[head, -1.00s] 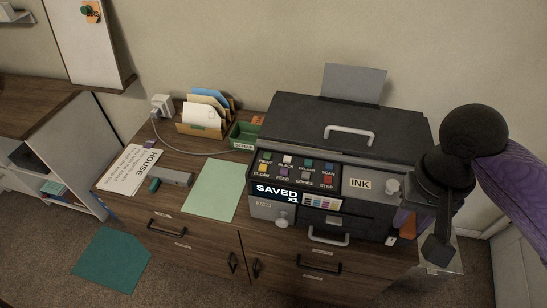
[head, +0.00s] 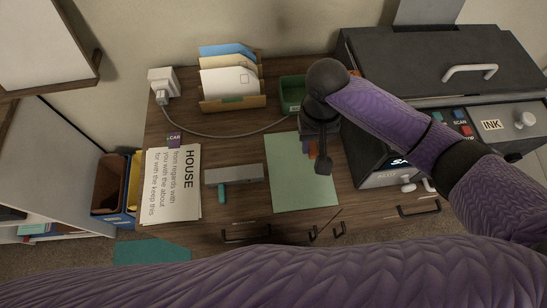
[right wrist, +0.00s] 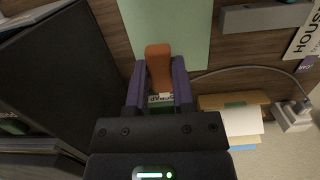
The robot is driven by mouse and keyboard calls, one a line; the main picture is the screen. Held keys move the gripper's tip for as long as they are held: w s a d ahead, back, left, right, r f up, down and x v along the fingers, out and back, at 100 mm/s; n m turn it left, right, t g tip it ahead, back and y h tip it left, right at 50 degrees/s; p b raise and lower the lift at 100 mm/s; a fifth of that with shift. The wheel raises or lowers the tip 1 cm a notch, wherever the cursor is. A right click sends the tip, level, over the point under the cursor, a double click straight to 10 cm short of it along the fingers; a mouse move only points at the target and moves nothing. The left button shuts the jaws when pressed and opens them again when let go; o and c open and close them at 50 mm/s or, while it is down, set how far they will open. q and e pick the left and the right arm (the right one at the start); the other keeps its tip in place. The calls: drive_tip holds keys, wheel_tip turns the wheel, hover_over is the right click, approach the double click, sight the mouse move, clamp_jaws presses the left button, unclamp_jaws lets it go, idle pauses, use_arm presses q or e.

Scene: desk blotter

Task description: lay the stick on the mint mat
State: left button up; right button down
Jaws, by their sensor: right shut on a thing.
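The orange stick (right wrist: 158,62) is held between the purple-sided fingers of my right gripper (right wrist: 158,88) in the right wrist view. The mint mat (head: 300,185) lies flat on the wooden desk top and also shows in the right wrist view (right wrist: 172,25). My right gripper is at the mat's far edge, and the stick's free end overlaps the mat in the picture. I cannot tell its exact height. My left gripper is not in view.
A green tray (head: 292,92) stands just behind the mat. The black printer (head: 400,75) is close on the right. A grey bar (head: 234,174) with a teal piece and the HOUSE papers (head: 172,190) lie left. A letter holder (head: 232,102) stands behind.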

wheel_tip(320, 180, down, 4)
drive_tip(key=s, duration=0.1)
drive_tip(key=b, duration=0.4)
hover_over(302, 182)
wheel_tip(302, 182, down, 6)
drive_tip(key=shift+w+f, duration=0.15)
drive_tip(key=shift+f, duration=0.1)
wheel_tip(302, 182, down, 5)
drive_tip(key=shift+r+b, duration=0.1)
drive_tip(key=shift+b, duration=1.05)
drive_tip(key=shift+r, duration=0.2)
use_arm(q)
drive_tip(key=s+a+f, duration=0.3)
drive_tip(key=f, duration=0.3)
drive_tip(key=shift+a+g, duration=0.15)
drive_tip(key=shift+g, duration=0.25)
use_arm(e)
drive_tip(key=shift+f, duration=0.1)
drive_tip(key=c, duration=0.6)
unclamp_jaws()
drive_tip(key=shift+c, duration=0.2)
drive_tip(key=shift+o, duration=0.8)
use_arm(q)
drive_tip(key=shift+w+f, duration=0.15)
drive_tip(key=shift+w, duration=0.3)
